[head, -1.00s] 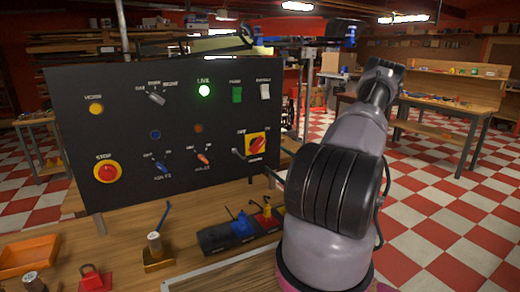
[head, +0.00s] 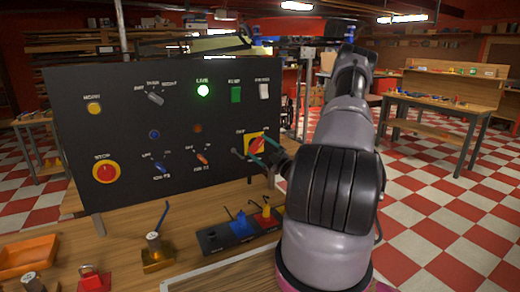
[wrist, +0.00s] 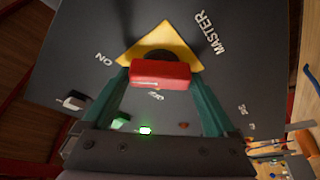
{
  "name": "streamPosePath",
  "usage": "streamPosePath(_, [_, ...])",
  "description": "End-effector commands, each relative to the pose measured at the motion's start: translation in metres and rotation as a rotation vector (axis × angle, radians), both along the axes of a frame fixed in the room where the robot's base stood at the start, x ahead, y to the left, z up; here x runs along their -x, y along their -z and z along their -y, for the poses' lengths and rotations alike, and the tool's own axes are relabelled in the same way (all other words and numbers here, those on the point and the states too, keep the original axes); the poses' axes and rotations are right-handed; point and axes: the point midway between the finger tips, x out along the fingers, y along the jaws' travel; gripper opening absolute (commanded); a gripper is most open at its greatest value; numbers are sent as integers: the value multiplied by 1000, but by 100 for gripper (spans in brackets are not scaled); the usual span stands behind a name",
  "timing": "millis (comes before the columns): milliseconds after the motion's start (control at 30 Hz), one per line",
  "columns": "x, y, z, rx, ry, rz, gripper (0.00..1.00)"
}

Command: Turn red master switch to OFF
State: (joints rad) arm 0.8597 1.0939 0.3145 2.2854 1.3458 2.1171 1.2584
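The red master switch handle (head: 256,145) sits on a yellow plate at the right edge of the black panel. In the wrist view, the red handle (wrist: 160,74) lies crosswise in front of the yellow plate (wrist: 143,48), one end toward the ON label; the OFF lettering is partly hidden below it. My gripper (wrist: 161,76) has its two teal fingers apart, one by each end of the handle. Any contact is too close to tell. In the head view, my gripper (head: 263,147) is at the switch, its fingers partly hiding the plate.
The black panel (head: 120,130) also carries a red STOP button (head: 106,172), a lit green LIVE lamp (head: 203,91), a green switch (head: 236,95) and small selector knobs. Below on the bench stand a black block with coloured parts (head: 238,230) and a brass fixture (head: 156,252).

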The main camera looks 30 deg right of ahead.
Motion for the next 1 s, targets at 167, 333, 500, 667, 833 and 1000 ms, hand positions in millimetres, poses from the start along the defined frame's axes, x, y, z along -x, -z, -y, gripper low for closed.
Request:
streamPosePath(167, [0, 0, 0, 2, 0, 0, 37])
streamPosePath(333, [0, 0, 0, 29, -1, 2, 37])
streamPosePath(500, [0, 0, 0, 104, -2, 3, 37])
streamPosePath(667, [0, -1, 0, 221, -2, 7, 37])
streamPosePath(833, [0, -2, 1, 380, -2, 13, 37])
streamPosePath(1000, [0, -3, 1, 540, -2, 18, 37])
